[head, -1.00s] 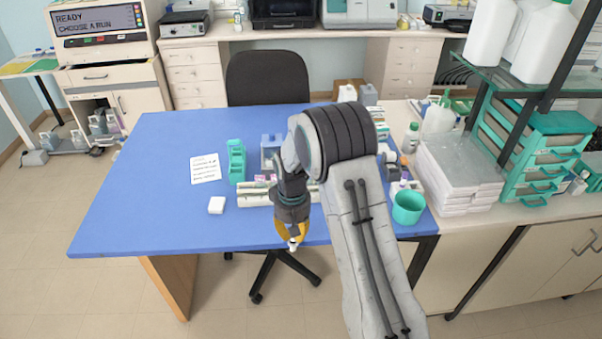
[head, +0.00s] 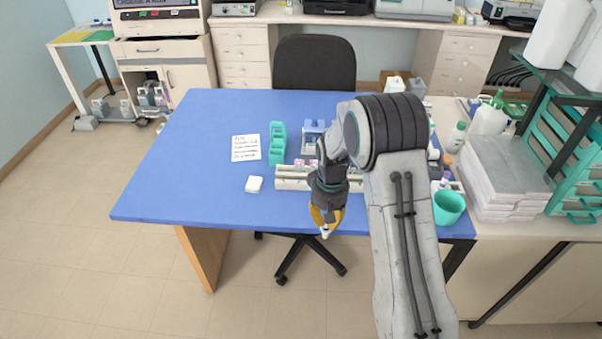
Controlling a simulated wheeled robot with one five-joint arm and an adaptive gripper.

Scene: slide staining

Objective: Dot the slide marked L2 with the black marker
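My gripper (head: 326,225) hangs in front of the blue table's near edge, fingers pointing down. Its yellow fingers are closed around a small whitish object (head: 325,233), which sticks out below the tips. I cannot tell whether this is the black marker. A long cream rack (head: 290,184) lies on the table behind the gripper, partly hidden by my arm. Small pinkish and white pieces (head: 299,164) show at its back edge, too small to tell if they are slides. No L2 mark is readable.
On the blue table (head: 190,160) are a white block (head: 254,184), a written sheet (head: 246,148), a teal holder (head: 277,144) and a blue-grey holder (head: 312,134). A teal cup (head: 448,207) stands at the right. The table's left part is clear.

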